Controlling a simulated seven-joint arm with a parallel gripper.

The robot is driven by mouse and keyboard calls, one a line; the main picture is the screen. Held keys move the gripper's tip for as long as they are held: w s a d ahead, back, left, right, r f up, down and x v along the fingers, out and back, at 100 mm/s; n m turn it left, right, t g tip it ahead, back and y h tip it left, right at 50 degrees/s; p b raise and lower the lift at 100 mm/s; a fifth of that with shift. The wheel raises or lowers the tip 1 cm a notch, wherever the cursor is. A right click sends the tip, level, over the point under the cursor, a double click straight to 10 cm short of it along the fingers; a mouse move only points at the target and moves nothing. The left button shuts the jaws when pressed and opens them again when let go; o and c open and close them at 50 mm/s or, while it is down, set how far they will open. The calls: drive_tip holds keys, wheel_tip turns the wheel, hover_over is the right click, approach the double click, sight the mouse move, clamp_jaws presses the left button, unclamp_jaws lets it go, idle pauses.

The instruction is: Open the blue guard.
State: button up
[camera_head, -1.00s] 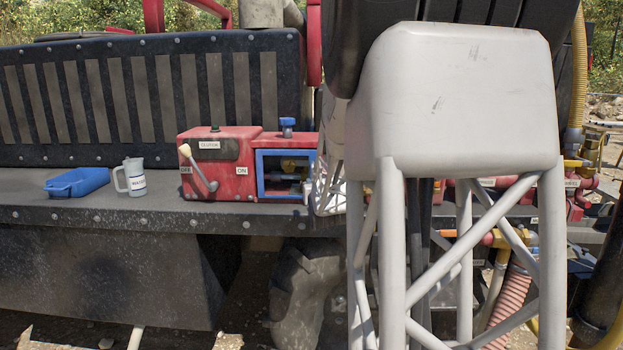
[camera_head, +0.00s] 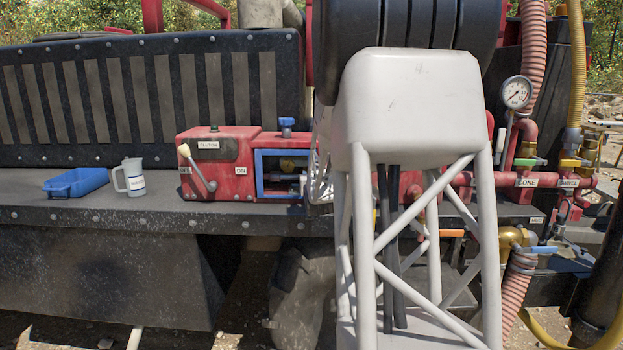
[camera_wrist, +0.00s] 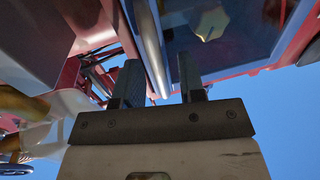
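The blue guard (camera_head: 260,174) is a square blue frame on the front of the red box (camera_head: 222,185). It appears closed over a dark opening with a yellow part inside. My white arm stands to its right and covers the area beside its right edge.
The red box carries a white-knobbed lever (camera_head: 197,170) and a blue knob (camera_head: 287,125) on top. A blue tray (camera_head: 76,183) and a grey jug (camera_head: 133,178) stand left on the bench. Red pipes (camera_head: 545,181) and a gauge (camera_head: 516,93) are at right.

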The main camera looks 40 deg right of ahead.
drive_tip(key=shift+w+d, duration=0.2)
drive_tip(key=shift+w, duration=0.1)
clamp_jaws()
